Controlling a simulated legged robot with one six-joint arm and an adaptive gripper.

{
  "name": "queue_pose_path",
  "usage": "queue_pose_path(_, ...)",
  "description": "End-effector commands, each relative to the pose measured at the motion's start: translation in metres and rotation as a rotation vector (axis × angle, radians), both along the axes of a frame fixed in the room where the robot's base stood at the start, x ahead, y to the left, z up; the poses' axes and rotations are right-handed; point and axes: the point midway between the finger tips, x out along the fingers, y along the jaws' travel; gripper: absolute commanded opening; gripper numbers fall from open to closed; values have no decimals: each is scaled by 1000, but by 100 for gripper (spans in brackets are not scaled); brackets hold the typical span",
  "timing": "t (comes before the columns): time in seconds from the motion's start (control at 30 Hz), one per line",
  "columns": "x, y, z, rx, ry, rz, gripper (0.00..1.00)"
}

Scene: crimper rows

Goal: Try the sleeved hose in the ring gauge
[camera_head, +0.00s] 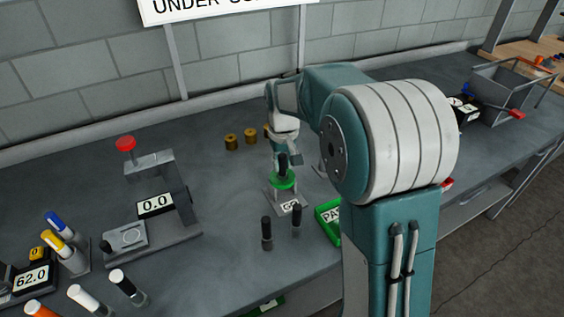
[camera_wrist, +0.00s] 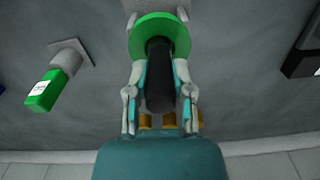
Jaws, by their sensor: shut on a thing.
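My gripper (camera_wrist: 160,98) is shut on a black hose (camera_wrist: 158,75), with one finger on each side of it. The hose also shows in the head view (camera_head: 283,163), upright beneath my gripper. A green ring gauge (camera_wrist: 142,42) lies right at the hose's far end; in the head view the green ring (camera_head: 283,181) sits on a grey stand with a "GO" label (camera_head: 290,207). The hose's lower end meets the ring; I cannot tell how deep it is inside. Whether a sleeve is on the hose's end is hidden.
Two dark hoses stand in front of the gauge, one (camera_head: 266,233) left of the other (camera_head: 297,217). A green "PASS" tray (camera_head: 327,226) is to the right. Brass pieces (camera_head: 231,142) stand behind. A press reading 0.0 (camera_head: 155,205) is at left, with free bench between.

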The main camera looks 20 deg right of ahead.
Motion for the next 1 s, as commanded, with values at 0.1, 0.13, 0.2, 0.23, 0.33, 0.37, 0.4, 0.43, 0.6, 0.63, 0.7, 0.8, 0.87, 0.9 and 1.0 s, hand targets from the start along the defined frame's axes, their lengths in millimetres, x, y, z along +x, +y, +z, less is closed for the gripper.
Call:
queue_pose_path(0.1, 0, 0, 1, 0, -2, 0, 0)
queue_pose_path(0.13, 0, 0, 1, 0, -2, 0, 0)
queue_pose_path(0.2, 0, 0, 1, 0, -2, 0, 0)
queue_pose_path(0.23, 0, 0, 1, 0, -2, 0, 0)
queue_pose_path(0.33, 0, 0, 1, 0, -2, 0, 0)
queue_pose_path(0.37, 0, 0, 1, 0, -2, 0, 0)
queue_pose_path(0.4, 0, 0, 1, 0, -2, 0, 0)
queue_pose_path(0.43, 0, 0, 1, 0, -2, 0, 0)
queue_pose_path(0.6, 1, 0, 3, 0, -3, 0, 0)
queue_pose_path(0.63, 1, 0, 5, 0, -3, 0, 0)
queue_pose_path(0.7, 1, 0, 7, 0, -3, 0, 0)
queue_pose_path(0.8, 1, 0, 10, 0, -2, 0, 0)
queue_pose_path(0.87, 1, 0, 12, 0, -2, 0, 0)
queue_pose_path(0.9, 1, 0, 14, 0, -3, 0, 0)
queue_pose_path(1.0, 1, 0, 17, 0, -3, 0, 0)
